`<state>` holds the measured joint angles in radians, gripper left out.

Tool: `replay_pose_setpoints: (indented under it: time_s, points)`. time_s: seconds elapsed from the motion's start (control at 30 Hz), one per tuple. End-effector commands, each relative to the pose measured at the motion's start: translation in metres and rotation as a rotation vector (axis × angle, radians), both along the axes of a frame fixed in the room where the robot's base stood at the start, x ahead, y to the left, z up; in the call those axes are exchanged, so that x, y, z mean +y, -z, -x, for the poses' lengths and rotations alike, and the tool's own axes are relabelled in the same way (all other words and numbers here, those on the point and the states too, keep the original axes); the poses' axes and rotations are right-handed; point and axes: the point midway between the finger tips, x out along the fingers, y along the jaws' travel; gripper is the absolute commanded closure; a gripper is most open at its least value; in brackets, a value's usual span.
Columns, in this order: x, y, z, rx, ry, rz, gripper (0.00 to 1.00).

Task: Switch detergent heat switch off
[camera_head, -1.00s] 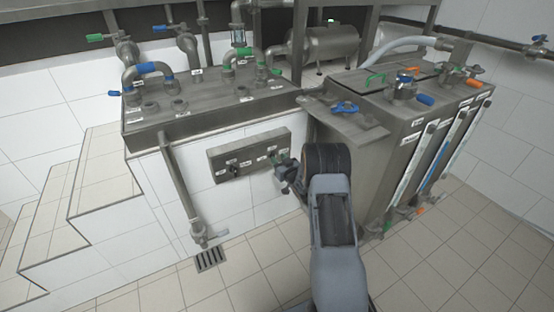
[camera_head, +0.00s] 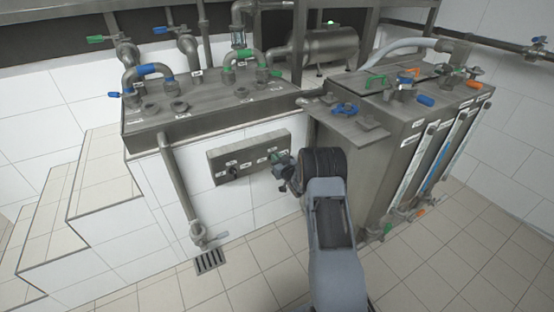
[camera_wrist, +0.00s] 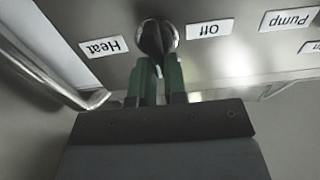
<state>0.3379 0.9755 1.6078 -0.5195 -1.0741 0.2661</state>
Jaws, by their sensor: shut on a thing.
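The grey switch panel (camera_head: 222,158) is on the white tiled front below the left tank. In the wrist view, a round metal switch knob (camera_wrist: 158,37) sits between an upside-down "Heat" label (camera_wrist: 103,47) and an "Off" label (camera_wrist: 209,30). My gripper (camera_wrist: 159,62) has green fingers and is shut on this knob. In the head view my gripper (camera_head: 281,165) is at the panel's right end and hides the knob there. The knob's grip is partly covered by the fingers, so I cannot tell its exact setting.
Another dark knob (camera_head: 232,171) is on the panel's left half. A "Pump" label (camera_wrist: 286,19) is right of "Off" in the wrist view. A vertical drain pipe (camera_head: 176,185) stands left of the panel. The right tank (camera_head: 375,165) stands close beside my arm. The floor in front is clear.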

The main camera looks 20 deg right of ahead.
Motion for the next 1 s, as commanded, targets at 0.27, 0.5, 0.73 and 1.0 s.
replay_pose_setpoints:
  time_s: [0.27,0.5,0.73,1.0]
  points:
    - [0.0002,0.0005,0.0001,-0.001,0.000,0.005,1.00]
    - [0.0019,0.0034,0.0001,-0.010,-0.001,0.087,1.00]
    - [0.0052,0.0061,0.0003,-0.033,-0.001,0.273,1.00]
    - [0.0095,0.0087,0.0009,-0.063,0.000,0.530,1.00]
